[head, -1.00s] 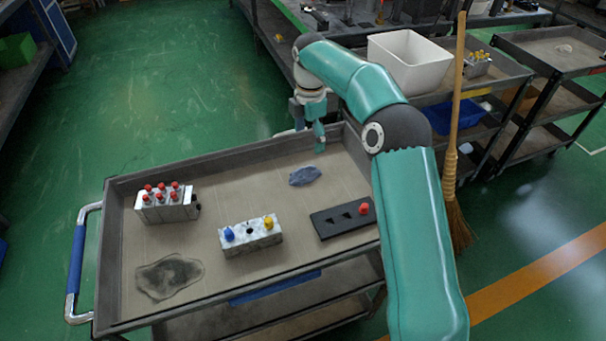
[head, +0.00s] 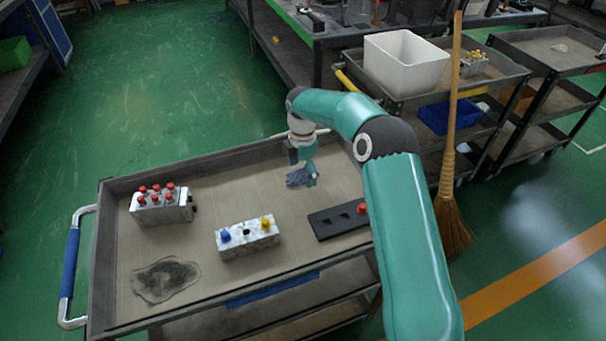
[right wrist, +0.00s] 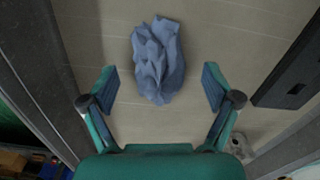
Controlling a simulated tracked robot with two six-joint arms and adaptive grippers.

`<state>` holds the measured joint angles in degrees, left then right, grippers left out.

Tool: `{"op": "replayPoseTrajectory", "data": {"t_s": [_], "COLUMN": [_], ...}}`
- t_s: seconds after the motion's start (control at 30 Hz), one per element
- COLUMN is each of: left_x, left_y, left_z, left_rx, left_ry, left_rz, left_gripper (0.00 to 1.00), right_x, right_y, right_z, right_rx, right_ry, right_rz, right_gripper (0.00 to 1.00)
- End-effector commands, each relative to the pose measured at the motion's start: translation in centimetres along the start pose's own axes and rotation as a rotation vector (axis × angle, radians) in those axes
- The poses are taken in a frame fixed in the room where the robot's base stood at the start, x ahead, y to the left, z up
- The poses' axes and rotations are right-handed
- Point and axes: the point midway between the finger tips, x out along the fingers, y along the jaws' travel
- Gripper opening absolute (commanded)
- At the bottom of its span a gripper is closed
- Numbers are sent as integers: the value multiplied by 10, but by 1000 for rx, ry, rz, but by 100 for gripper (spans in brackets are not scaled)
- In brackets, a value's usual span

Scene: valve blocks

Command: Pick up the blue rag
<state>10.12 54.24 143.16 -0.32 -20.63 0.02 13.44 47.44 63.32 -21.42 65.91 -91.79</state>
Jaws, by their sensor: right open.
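The blue rag (head: 297,178) lies crumpled on the cart's top tray. In the right wrist view the rag (right wrist: 158,60) shows just ahead of and between the fingers, on the tray surface. My right gripper (head: 312,178) is over the rag in the head view and hides part of it. In the right wrist view my right gripper (right wrist: 161,88) is open, its two fingers spread to either side with nothing visibly clamped between them. My left gripper is not in view.
On the tray stand a metal block with several red knobs (head: 160,203), a block with a blue and a yellow knob (head: 247,238), and a black plate (head: 338,220) with a red knob. A dark stain (head: 166,279) lies front left. The tray (head: 133,186) has raised rims.

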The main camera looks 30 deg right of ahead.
Motion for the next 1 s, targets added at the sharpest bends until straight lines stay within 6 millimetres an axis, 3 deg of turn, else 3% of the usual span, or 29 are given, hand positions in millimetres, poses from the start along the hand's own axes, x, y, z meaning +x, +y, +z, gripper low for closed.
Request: {"op": "replayPoseTrajectory", "data": {"t_s": [0.2, 0.53, 1.0], "left_x": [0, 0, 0], "left_y": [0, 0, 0], "left_z": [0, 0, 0], "left_rx": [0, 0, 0], "left_ry": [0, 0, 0], "left_rz": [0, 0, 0], "left_gripper": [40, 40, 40], "right_x": [0, 0, -9], "right_y": [0, 0, 0], "right_z": [0, 0, 0], "right_rx": [0, 0, 1], "right_ry": [0, 0, 0], "right_rz": [0, 0, 1], "right_gripper": [85, 30, 28]}}
